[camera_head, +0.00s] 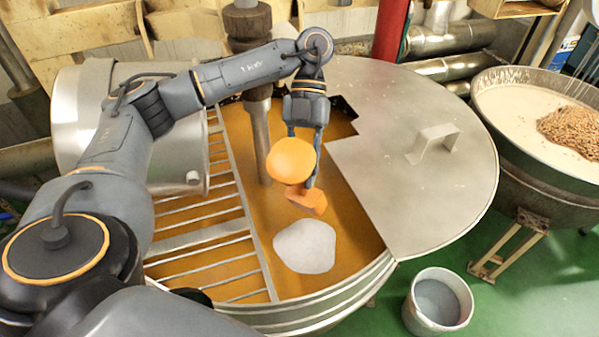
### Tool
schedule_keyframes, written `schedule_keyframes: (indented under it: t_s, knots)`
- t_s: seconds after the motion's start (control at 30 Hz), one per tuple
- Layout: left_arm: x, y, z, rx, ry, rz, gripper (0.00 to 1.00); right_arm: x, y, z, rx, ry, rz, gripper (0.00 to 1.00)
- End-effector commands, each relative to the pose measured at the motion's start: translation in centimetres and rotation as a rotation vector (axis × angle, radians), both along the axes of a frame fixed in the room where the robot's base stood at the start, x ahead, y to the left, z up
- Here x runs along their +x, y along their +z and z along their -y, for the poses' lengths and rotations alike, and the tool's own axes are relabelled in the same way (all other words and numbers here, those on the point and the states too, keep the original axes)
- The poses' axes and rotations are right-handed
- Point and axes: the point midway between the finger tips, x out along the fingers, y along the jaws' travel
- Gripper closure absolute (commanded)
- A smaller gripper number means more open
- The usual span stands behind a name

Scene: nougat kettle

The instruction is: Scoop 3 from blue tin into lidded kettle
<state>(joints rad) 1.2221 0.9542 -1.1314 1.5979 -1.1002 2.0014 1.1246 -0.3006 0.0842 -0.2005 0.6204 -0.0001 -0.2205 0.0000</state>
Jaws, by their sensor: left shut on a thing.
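The kettle is a large round metal vessel with an orange-brown filling (345,200). A flat metal half-lid (450,180) with a raised handle covers its right side. My left gripper (303,138) hangs over the open part and is shut on an orange scoop (291,160). The scoop's round part hides much of the fingers, and I cannot tell whether it holds anything. A pale grey-white heap (305,246) lies in the kettle opening below the scoop. No clearly blue tin shows. My right gripper is out of view.
A bar grate (205,240) covers the kettle's left side. A vertical shaft (257,140) stands behind the gripper. A pale bucket (438,300) with greyish contents stands on the green floor. A second vessel (500,150) with brown bits stands at right.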

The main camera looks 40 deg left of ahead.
Motion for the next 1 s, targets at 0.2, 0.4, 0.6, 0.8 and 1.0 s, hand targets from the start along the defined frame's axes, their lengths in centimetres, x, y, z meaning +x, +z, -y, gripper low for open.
schedule_keyframes:
  t_s: [0.2,0.4,0.6,0.8,1.0]
  knots:
    - [-0.1,0.6,-0.1,0.032,-0.002,0.247,1.00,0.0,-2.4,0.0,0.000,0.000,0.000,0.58]
    - [0.0,1.4,-0.1,0.068,-0.001,0.507,1.00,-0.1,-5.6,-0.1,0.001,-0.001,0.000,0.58]
    - [0.0,2.4,0.0,0.096,-0.001,0.723,1.00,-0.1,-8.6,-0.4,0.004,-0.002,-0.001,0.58]
    - [0.0,3.2,0.0,0.122,0.000,0.924,1.00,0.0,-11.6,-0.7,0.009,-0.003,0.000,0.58]
    - [0.0,4.2,0.0,0.144,0.000,1.094,1.00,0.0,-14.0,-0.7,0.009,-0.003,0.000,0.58]
